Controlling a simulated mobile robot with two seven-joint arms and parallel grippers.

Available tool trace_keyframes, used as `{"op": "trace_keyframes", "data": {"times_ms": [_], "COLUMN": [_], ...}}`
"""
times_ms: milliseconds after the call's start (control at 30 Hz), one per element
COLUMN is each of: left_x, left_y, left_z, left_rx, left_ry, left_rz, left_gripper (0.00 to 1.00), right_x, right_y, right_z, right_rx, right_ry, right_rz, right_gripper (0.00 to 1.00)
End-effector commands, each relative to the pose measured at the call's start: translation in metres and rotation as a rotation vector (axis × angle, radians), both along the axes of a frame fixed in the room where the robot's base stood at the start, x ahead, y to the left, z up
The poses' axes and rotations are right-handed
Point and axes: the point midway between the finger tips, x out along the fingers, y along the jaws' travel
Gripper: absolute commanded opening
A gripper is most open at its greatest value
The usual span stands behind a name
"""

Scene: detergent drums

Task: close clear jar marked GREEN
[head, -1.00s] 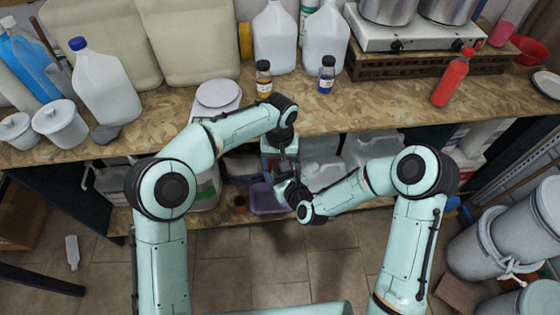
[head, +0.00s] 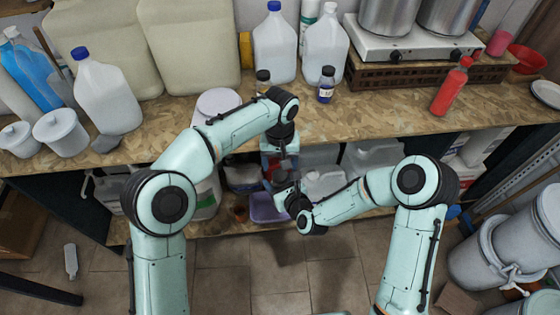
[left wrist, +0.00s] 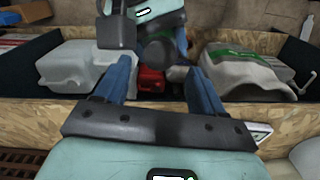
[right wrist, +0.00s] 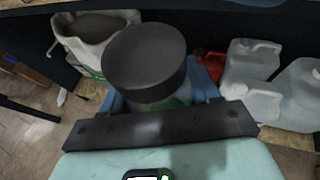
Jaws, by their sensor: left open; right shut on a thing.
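The clear jar (right wrist: 150,104) shows in the right wrist view between the fingers of my right gripper (right wrist: 160,100), which is shut on it. A bit of green shows on its side; no lettering is readable. A wide dark grey lid (right wrist: 145,62) covers its top; I cannot tell whether it is tight. My left gripper (left wrist: 162,85) is open, its two blue fingers apart, facing the right gripper and a dark round shape (left wrist: 165,52) that looks like the lid. In the head view, my left gripper (head: 280,160) hangs just above the right one, and the arms mostly hide the jar.
The camouflage-patterned worktop (head: 180,130) carries jugs, small bottles (head: 326,84) and a red bottle (head: 452,88). Below it, a shelf holds white containers (right wrist: 250,60), a red item (left wrist: 151,80) and a purple tub (head: 268,208). The floor in front is open.

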Motion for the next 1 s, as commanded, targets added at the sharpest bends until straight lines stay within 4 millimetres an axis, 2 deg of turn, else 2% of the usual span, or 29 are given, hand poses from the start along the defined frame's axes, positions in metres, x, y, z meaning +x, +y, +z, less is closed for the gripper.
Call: {"op": "trace_keyframes", "data": {"times_ms": [300, 467, 833, 1000], "left_x": [0.001, 0.0, 0.0, 0.0], "left_y": [-0.001, 0.0, 0.0, 0.0], "left_z": [0.025, 0.033, 0.034, 0.023], "left_rx": [-0.001, 0.0, 0.001, 0.004], "left_ry": [-0.001, 0.0, 0.0, 0.002], "left_rz": [0.379, 0.525, 0.555, 0.554], "left_gripper": [0.69, 0.69, 0.69, 0.69], "right_x": [0.0, 0.0, 0.0, 0.0], "right_y": [0.0, 0.0, 0.0, 0.0], "right_z": [0.0, 0.0, 0.0, 0.0], "right_rx": [0.0, 0.0, 0.0, 0.0], "right_ry": [-0.001, -0.001, -0.001, -0.001], "right_rz": [0.0, 0.0, 0.0, 0.0], "right_gripper": [0.0, 0.0, 0.0, 0.0]}}
